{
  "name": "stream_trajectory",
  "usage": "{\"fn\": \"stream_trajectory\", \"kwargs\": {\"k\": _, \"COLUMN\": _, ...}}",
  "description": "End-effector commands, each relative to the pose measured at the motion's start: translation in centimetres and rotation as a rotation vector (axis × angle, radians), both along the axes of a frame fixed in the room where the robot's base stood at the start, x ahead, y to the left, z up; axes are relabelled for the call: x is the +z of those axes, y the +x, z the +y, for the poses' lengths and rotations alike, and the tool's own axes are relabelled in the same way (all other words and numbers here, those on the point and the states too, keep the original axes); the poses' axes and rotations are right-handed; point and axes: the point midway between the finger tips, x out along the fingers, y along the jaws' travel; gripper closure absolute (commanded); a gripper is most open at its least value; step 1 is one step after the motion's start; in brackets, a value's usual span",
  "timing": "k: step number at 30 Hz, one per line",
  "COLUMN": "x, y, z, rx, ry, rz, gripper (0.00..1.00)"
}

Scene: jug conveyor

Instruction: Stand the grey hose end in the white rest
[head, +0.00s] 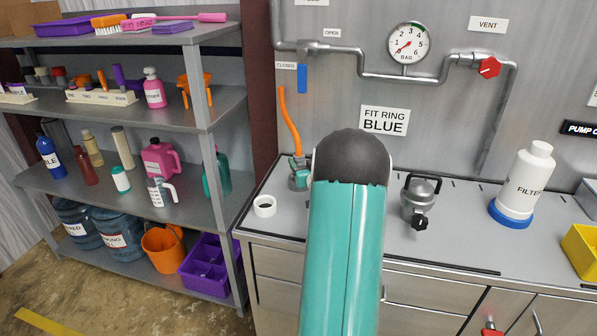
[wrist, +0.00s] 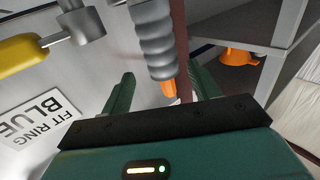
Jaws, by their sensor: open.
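The grey hose end (wrist: 153,38) is ribbed and joins an orange hose (wrist: 168,88) in the wrist view. It lies in the gap between the two green fingers of my gripper (wrist: 160,74). The fingers are open, and I see no clear contact with it. In the head view the orange hose (head: 288,120) rises from beside my gripper (head: 300,172), above the counter's back left. The hose end is mostly hidden there. The white rest (head: 265,206) looks like a short, empty ring on the counter, in front and left of my gripper.
My arm covers the middle of the counter (head: 465,235). A grey lidded canister (head: 420,197) and a white filter bottle (head: 526,180) stand to the right. Pipes with a gauge (head: 409,43) run along the back wall. A loaded shelf (head: 180,112) stands at left.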

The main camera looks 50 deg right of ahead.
Motion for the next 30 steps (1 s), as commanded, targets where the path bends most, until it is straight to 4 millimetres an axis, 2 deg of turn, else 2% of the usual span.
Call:
{"fn": "stream_trajectory", "kwargs": {"k": 10, "x": -0.6, "y": 4.2, "z": -2.0, "rx": 0.004, "ry": -0.001, "rz": -0.001, "gripper": 0.39}}
{"fn": "stream_trajectory", "kwargs": {"k": 19, "x": -0.6, "y": 4.7, "z": -2.3, "rx": 0.004, "ry": 0.000, "rz": 0.000, "gripper": 0.39}}
{"fn": "stream_trajectory", "kwargs": {"k": 20, "x": -0.6, "y": 4.7, "z": -2.3, "rx": 0.004, "ry": 0.000, "rz": 0.000, "gripper": 0.43}}
{"fn": "stream_trajectory", "kwargs": {"k": 27, "x": -0.6, "y": 4.7, "z": -2.3, "rx": 0.003, "ry": 0.000, "rz": 0.000, "gripper": 0.90}}
{"fn": "stream_trajectory", "kwargs": {"k": 28, "x": -0.5, "y": 4.7, "z": -2.4, "rx": 0.004, "ry": -0.001, "rz": -0.001, "gripper": 0.93}}
{"fn": "stream_trajectory", "kwargs": {"k": 30, "x": -0.5, "y": 4.7, "z": -2.3, "rx": 0.004, "ry": -0.001, "rz": -0.001, "gripper": 0.93}}
